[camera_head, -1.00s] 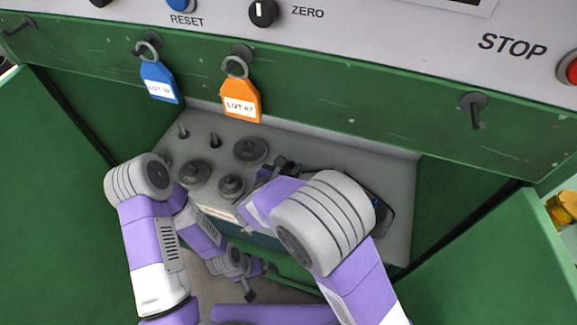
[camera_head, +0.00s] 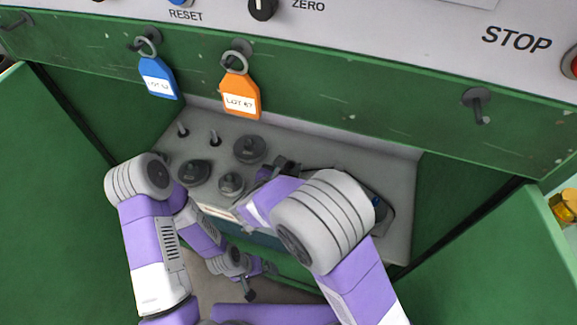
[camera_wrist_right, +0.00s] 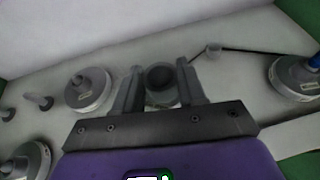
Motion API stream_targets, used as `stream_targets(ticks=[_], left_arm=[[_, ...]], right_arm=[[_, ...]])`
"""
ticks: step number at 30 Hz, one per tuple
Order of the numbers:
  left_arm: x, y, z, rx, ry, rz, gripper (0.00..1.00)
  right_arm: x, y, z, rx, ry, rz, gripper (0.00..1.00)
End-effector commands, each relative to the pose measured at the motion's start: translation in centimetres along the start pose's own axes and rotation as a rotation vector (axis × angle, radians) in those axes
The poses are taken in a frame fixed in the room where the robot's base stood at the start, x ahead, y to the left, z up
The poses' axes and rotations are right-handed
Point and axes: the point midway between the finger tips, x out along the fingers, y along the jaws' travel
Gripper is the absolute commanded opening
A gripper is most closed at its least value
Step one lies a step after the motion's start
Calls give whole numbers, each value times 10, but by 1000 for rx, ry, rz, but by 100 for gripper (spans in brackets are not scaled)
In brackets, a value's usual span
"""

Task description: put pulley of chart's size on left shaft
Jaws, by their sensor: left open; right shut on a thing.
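My right gripper (camera_head: 283,167) reaches over the grey deck from the right, partly hidden by its own wrist. In the right wrist view its two fingers (camera_wrist_right: 160,84) are shut on a small grey pulley (camera_wrist_right: 160,77) with a dark round bore. Two bare upright shafts (camera_head: 182,131) (camera_head: 214,138) stand at the back left. My left gripper (camera_head: 258,282) is open and empty, low in front of the deck.
A dark belt (camera_head: 345,172) runs over the deck's right part, to a pulley with a blue top (camera_wrist_right: 297,76). Blue (camera_head: 158,78) and orange (camera_head: 240,95) lot tags hang above the recess. Green walls flank the deck.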

Motion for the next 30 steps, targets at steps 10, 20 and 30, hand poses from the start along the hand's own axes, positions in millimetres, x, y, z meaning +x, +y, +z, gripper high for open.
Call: stream_targets(ticks=[10,20,30], left_arm=[[9,-4,0,0,0,0,100],[17,-6,-1,0,0,0,100],[18,-7,-1,0,0,0,100]], right_arm=[[5,0,-11,0,-1,0,5],[8,0,-20,-1,0,0,5],[9,0,-22,0,-1,0,5]])
